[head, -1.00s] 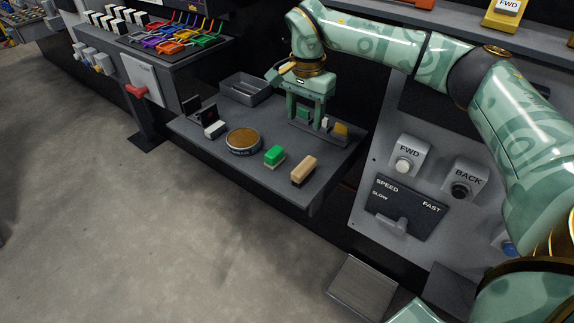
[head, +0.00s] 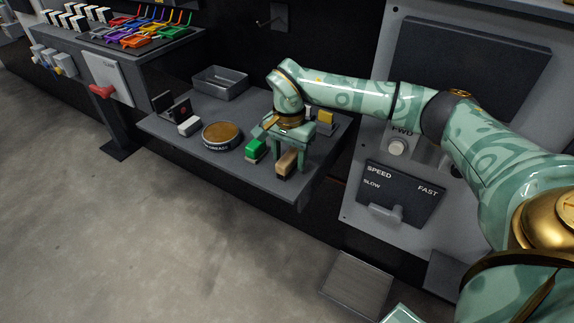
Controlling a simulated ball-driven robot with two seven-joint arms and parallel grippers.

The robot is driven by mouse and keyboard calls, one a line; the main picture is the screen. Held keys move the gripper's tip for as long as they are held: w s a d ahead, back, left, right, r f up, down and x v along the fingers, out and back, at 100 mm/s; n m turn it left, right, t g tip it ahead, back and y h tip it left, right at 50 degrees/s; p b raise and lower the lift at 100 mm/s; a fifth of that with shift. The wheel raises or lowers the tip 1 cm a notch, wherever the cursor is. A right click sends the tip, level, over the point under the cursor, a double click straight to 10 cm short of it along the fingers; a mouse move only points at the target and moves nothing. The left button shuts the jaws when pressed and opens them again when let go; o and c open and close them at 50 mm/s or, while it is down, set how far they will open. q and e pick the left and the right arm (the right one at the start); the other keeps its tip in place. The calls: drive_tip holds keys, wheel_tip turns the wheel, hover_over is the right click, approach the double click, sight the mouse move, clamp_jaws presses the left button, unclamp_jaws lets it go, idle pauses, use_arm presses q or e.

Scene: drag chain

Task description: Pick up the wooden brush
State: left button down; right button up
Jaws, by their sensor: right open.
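The wooden brush (head: 286,164), a tan block with a dark underside, lies near the front right edge of the grey shelf table (head: 180,150). My right gripper (head: 289,167) is open and points down over the brush, with its fingers around or just beside it; I cannot tell whether they touch it. The brush's far part is hidden by the gripper. A green-topped block (head: 256,149) lies just left of the gripper. My left gripper is not in view.
A round brown-topped tin (head: 221,134) and a white block (head: 189,126) lie to the left. A grey tray (head: 220,83) stands at the back. A yellow block (head: 326,117) is behind the gripper. A control panel with FWD button (head: 396,148) rises at right.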

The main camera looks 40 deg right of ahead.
drive_tip(key=shift+r, duration=0.1)
drive_tip(key=shift+f+p, duration=0.25)
drive_tip(key=shift+p, duration=0.05)
idle(0.5)
drive_tip(key=c, duration=1.1)
